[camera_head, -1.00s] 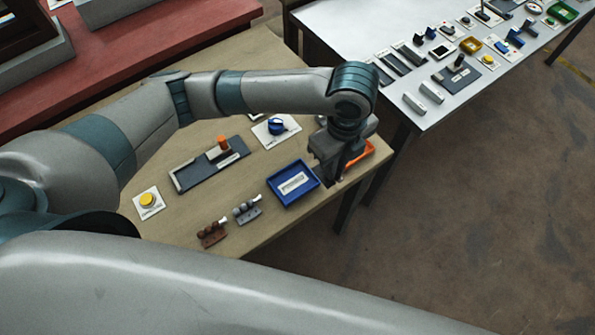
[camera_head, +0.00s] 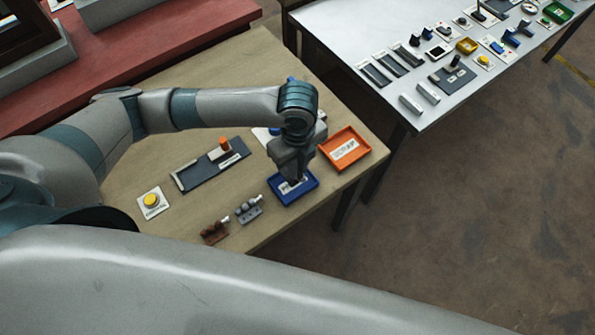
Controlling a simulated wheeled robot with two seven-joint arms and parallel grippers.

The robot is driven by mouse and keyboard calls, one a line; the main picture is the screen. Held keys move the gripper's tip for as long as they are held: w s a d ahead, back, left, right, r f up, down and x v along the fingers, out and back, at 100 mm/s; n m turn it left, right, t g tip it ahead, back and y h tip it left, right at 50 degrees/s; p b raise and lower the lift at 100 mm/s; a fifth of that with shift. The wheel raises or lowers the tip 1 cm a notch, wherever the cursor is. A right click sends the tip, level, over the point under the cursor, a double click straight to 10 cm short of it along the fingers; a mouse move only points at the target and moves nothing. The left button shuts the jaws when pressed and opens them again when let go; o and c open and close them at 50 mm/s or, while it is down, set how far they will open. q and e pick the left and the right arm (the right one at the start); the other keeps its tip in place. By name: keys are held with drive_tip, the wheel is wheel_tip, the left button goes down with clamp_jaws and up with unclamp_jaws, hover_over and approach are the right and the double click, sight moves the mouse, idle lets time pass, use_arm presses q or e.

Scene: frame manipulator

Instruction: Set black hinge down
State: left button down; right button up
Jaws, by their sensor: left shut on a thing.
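My left gripper (camera_head: 294,180) points down over the blue tray (camera_head: 305,194) on the wooden table. Its fingers are at the tray's label, inside the tray's outline. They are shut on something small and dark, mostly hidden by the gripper. I take it to be the black hinge, but its shape is not clear. I cannot tell whether it touches the tray floor. My right gripper is not in view.
An orange tray (camera_head: 345,164) with a label lies just right of the blue tray. A dark slotted board (camera_head: 208,170), a yellow button (camera_head: 151,200) and two small hinge-like fixtures (camera_head: 248,210) lie to the left. A grey table (camera_head: 340,40) with many parts stands behind.

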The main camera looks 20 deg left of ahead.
use_arm(q)
wheel_tip(320, 180, down, 3)
drive_tip(key=shift+r+p, duration=0.1)
drive_tip(key=shift+p, duration=0.5)
drive_tip(key=shift+f, duration=0.4)
drive_tip(key=shift+f, duration=0.2)
drive_tip(key=c, duration=1.7)
unclamp_jaws()
drive_tip(key=shift+c, duration=0.2)
wheel_tip(320, 180, up, 11)
drive_tip(key=b, duration=0.3)
drive_tip(key=shift+r, duration=0.7)
